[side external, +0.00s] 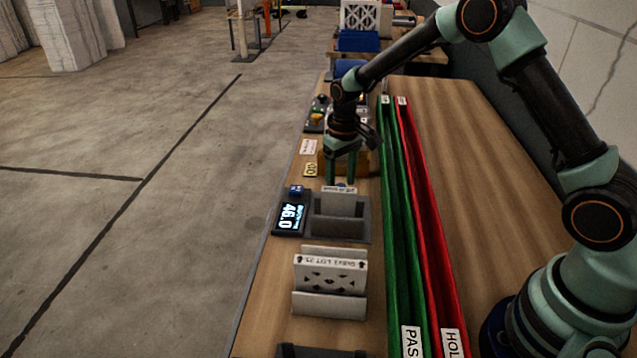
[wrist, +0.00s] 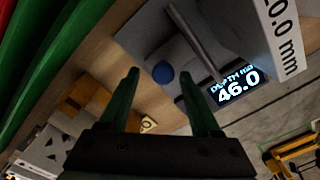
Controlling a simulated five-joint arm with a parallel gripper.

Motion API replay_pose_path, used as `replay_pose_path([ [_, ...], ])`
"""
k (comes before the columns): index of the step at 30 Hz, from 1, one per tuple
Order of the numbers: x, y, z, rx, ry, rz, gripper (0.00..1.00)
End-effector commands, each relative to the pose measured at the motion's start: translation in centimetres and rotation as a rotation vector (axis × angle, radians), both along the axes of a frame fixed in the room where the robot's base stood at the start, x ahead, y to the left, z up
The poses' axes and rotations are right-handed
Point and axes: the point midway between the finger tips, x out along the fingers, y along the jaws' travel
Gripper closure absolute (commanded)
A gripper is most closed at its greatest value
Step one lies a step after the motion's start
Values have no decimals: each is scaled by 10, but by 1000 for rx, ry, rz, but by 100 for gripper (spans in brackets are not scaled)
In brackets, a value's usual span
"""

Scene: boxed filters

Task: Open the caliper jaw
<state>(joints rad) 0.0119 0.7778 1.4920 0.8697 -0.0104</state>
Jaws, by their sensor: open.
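The caliper is a grey fixture (side external: 340,228) on the bench, with upright grey plates and a dark display (side external: 287,217) at its left reading 46.0. In the wrist view the display (wrist: 237,88) also reads 46.0, and a round blue knob (wrist: 163,72) sits on the grey fixture. My gripper (side external: 342,181) points down at the far end of the caliper, just over the knob's area. In the wrist view my gripper's two green fingers (wrist: 160,76) are apart, with the knob showing between their tips. Whether they touch it I cannot tell.
Long green (side external: 395,240) and red (side external: 432,240) channels run along the right. A yellow-brown block (side external: 362,163) is behind my gripper. Bare wood lies right of the channels.

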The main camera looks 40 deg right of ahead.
Motion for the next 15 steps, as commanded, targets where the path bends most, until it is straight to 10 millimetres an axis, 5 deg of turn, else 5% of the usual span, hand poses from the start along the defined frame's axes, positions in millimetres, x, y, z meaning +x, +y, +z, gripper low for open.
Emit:
replay_pose_path([
  [15,1,0,89,0,-6,0,36],
])
